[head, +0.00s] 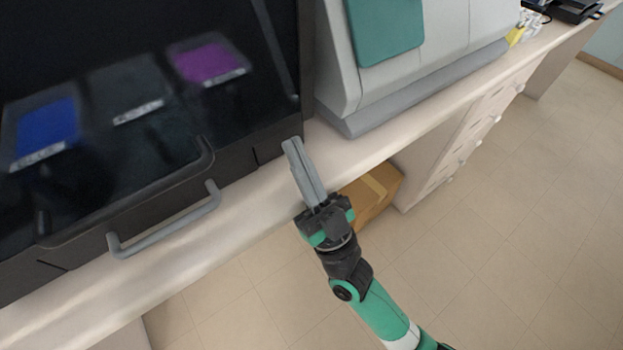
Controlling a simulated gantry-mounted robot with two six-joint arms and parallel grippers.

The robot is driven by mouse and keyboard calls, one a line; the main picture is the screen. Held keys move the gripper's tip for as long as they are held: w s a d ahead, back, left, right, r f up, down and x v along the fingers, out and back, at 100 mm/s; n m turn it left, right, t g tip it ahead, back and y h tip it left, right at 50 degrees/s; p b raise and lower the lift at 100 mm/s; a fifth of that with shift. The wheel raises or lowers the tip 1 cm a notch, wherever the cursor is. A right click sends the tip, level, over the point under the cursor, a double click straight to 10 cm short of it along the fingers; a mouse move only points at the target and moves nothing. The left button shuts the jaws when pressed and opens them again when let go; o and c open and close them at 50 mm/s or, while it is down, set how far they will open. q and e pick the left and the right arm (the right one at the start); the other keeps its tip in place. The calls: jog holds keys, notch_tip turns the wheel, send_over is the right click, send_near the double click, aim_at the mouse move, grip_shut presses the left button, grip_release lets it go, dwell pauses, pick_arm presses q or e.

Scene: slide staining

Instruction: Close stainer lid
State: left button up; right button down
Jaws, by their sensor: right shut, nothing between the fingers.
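The stainer (238,152) is a large black machine on the bench at the left. Its dark, glossy lid or window (120,165) shows blue, grey and purple trays behind it. A grey bar handle (165,232) sits low on its front. I cannot tell from this view whether the lid is fully down. My right gripper (292,147) is shut and empty, its fingers pointing up at the bench edge, right of the handle and apart from it, near the stainer's lower right corner. My left gripper is not in view.
A grey-white machine with a teal panel (385,28) stands right of the stainer. The pale bench (225,225) has a narrow free strip in front. A cardboard box (372,196) lies below the bench edge, behind my right gripper. The floor at right is clear.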

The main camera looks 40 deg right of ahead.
jog(key=v, duration=1)
jog(key=shift+p, duration=0.35)
